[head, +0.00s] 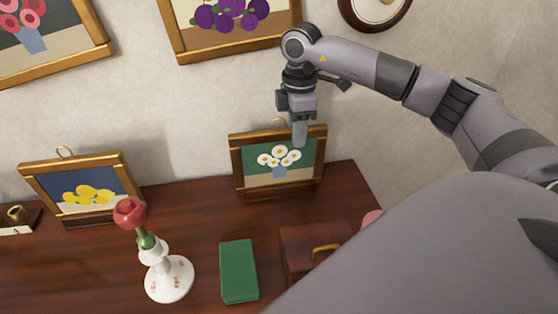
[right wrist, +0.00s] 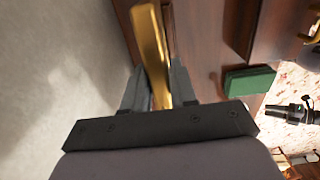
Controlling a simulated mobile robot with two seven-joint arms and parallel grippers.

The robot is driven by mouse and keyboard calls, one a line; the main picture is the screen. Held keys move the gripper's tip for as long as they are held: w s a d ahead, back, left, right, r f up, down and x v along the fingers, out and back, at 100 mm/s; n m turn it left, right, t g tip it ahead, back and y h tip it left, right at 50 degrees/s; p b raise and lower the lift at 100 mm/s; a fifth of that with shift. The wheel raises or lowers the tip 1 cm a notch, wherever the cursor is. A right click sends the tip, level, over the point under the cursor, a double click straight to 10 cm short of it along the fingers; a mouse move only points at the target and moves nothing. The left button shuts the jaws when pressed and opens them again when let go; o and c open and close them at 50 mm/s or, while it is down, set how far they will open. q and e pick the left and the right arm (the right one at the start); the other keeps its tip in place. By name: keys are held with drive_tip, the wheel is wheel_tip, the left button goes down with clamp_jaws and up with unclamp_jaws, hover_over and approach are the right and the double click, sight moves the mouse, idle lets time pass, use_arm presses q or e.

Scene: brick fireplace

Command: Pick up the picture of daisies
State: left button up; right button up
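The picture of daisies (head: 251,155) stands in a gold frame on the dark wooden desk, near the wall, in the head view. It shows white daisies on green. My right gripper (head: 300,134) points down at the right part of its top edge, and one finger covers a little of the painting. In the right wrist view, the gold frame edge (right wrist: 152,42) runs between the two fingers of my right gripper (right wrist: 161,85), which are close together and look shut on it. The picture still rests on the desk.
A picture of lemons (head: 91,192) stands at the left. A white vase with a red flower (head: 168,279), a green box (head: 239,270) and a brown box with a gold handle (head: 304,243) sit in front. Framed pictures hang on the wall above, including one of plums (head: 231,35).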

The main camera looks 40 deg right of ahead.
clamp_jaws()
drive_tip(key=shift+r, duration=0.1)
